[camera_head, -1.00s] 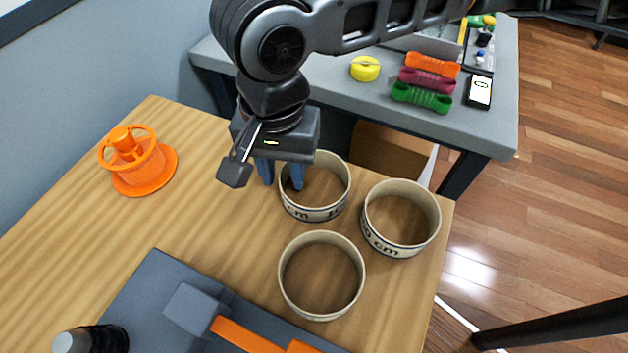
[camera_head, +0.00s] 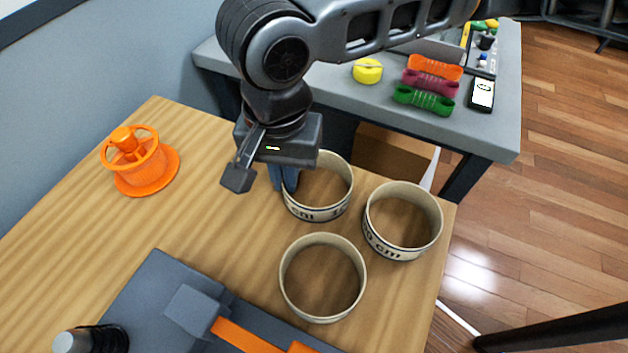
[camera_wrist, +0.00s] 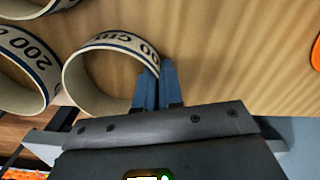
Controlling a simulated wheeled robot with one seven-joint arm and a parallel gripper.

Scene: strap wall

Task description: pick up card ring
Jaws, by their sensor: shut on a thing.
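Three beige card rings with dark lettering and edge lines stand on the wooden table in the head view: the back ring (camera_head: 322,213), the right ring (camera_head: 392,250) and the front ring (camera_head: 322,316). My gripper (camera_head: 285,187) points down at the back ring's left side. Its blue fingers are shut on that ring's wall, one inside and one outside. The wrist view shows the gripper (camera_wrist: 158,68) with its fingers close together at the wall of this ring (camera_wrist: 118,42). A neighbouring ring (camera_wrist: 35,55) with "200" on it is beside it. The ring appears still upright on the table.
An orange spool-like part (camera_head: 146,165) stands at the table's left. A dark grey block-like tool with an orange bar (camera_head: 245,336) lies in front. A grey bench (camera_head: 440,135) behind holds a yellow roll (camera_head: 367,71) and coloured straps (camera_head: 428,82). Table between spool and rings is clear.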

